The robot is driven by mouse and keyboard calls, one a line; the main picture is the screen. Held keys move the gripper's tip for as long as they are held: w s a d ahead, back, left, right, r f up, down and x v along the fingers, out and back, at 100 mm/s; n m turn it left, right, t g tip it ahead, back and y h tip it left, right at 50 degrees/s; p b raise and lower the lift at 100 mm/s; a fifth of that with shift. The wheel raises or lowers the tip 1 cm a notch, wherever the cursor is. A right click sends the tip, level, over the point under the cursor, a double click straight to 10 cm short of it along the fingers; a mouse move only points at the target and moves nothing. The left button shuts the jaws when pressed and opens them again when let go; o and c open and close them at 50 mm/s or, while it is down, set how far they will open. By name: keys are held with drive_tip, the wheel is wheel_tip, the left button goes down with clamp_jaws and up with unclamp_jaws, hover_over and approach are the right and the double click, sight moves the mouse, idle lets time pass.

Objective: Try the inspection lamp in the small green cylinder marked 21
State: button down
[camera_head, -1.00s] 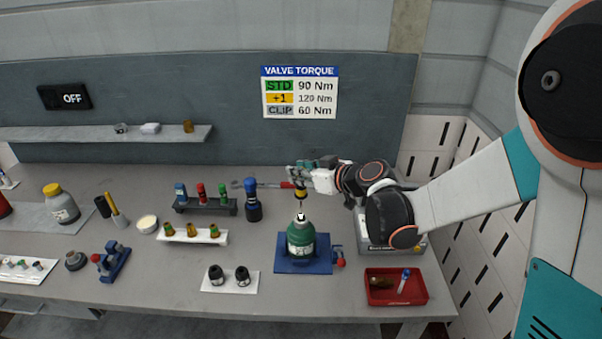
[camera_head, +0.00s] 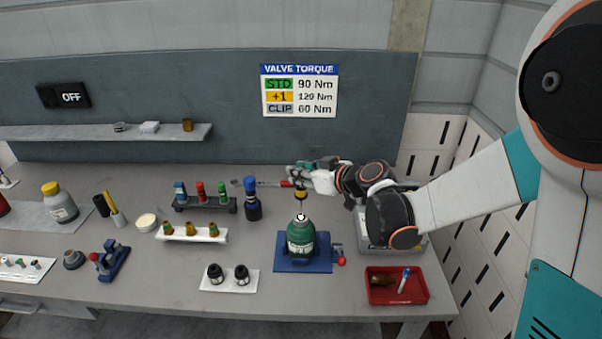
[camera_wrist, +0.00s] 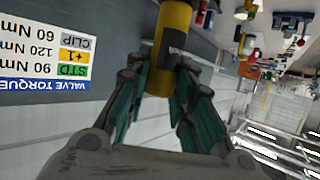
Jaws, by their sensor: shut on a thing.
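The green cylinder (camera_head: 300,240) stands upright in a blue holder (camera_head: 283,266) on the bench. It has a pale neck on top and a white label too small to read. My gripper (camera_head: 300,174) is above the cylinder and shut on the yellow and black inspection lamp (camera_head: 300,194). In the wrist view the yellow lamp body (camera_wrist: 170,48) sits between my fingers (camera_wrist: 158,85). In the head view its thin dark stem points down over the cylinder's neck. I cannot tell whether its tip is in the opening.
A red tray (camera_head: 397,297) with small items lies at front right. A white mat (camera_head: 230,286) with two black parts is left of the holder. A torque sign (camera_head: 299,91) hangs behind.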

sight(301, 187)
drive_tip(key=shift+f+b, duration=1.95)
drive_tip(key=shift+f, duration=0.35)
drive_tip(key=shift+r, duration=0.1)
idle(0.4)
drive_tip(key=shift+r+p, duration=3.35)
drive_tip(key=shift+r, duration=1.6)
